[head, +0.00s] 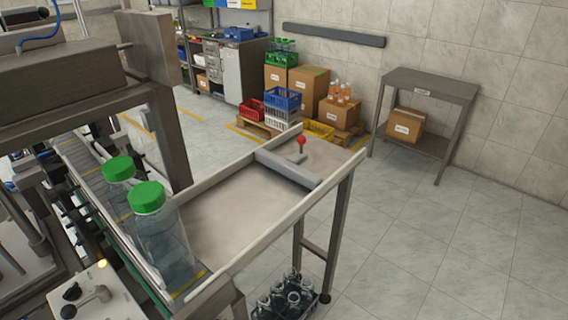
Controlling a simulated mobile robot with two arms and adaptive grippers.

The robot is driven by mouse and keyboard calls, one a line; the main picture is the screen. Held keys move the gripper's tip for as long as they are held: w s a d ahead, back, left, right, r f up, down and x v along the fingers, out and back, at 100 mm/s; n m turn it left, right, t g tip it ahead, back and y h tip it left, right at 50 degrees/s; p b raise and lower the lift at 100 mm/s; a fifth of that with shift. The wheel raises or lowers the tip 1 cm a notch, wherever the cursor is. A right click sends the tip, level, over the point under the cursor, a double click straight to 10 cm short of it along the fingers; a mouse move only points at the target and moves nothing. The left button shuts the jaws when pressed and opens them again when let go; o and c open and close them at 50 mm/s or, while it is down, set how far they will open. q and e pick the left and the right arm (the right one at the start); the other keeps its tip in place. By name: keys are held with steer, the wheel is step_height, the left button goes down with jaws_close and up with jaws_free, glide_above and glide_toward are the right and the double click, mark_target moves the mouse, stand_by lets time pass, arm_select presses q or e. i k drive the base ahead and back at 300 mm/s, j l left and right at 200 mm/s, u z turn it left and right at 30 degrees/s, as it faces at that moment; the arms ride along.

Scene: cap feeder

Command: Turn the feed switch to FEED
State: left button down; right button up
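A light control panel (112,302) shows at the bottom left of the head view. It carries a rotary switch with a grey handle (98,294) and a dark end at its lower left. A small yellow lamp (102,264) glows at the panel's upper edge. The panel's lettering cannot be read, so I cannot tell which position the switch is in. The panel's lower part is cut off by the picture edge. Neither of my grippers is in view.
Two green-capped clear bottles (162,235) stand on the conveyor beside the panel. A tray table (235,205) with a red-knobbed lever (301,142) lies to the right. Machine frames (60,90) crowd the left. A bottle crate (290,298) sits below. The right floor is clear.

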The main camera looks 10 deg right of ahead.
mark_target(73, 291)
steer(key=u, duration=1.1)
